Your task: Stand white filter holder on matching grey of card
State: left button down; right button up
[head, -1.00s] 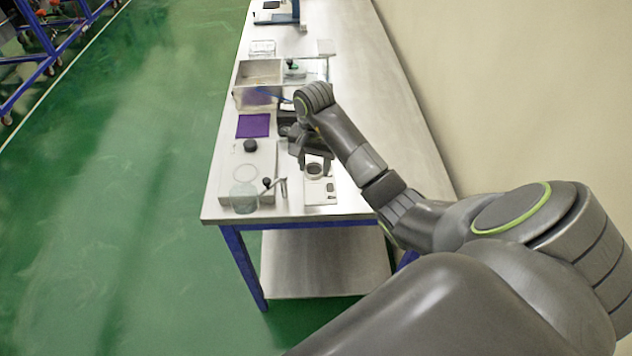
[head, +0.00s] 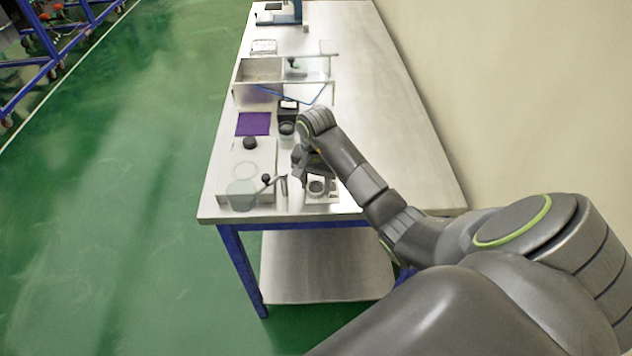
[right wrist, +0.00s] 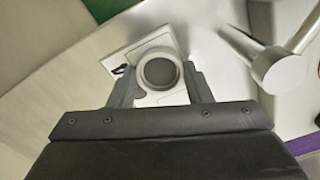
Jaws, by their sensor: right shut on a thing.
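The white filter holder is a round white ring with a dark grey centre (right wrist: 160,71). It shows in the head view (head: 317,187) just below my right gripper (head: 309,174). In the right wrist view the right gripper (right wrist: 156,85) has one finger on each side of the holder and is shut on it. The pale card (right wrist: 118,58) lies under and behind the holder. A dark mark shows at its left edge, and the holder and fingers hide much of the card. Whether the holder touches the card cannot be told. My left gripper is not in view.
A metal post with a round end (right wrist: 280,68) stands close to the right gripper. A purple mat (head: 253,124) and a divided bin (head: 236,98) lie farther back. The table's right side is clear.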

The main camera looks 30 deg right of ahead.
aim_at(315, 189)
jog(key=shift+f, duration=0.2)
jog(key=o, duration=1)
jog(key=shift+c, duration=0.2)
jog(key=shift+r, duration=0.1)
jog(key=shift+r, duration=0.1)
notch_tip(315, 189, up, 3)
jog(key=shift+f+b, duration=0.2)
jog(key=shift+b, duration=0.3)
notch_tip(315, 189, up, 10)
jog(key=p, duration=0.9)
jog(key=shift+f+p, duration=0.25)
jog(key=shift+p, duration=0.05)
jog(key=shift+a, duration=0.1)
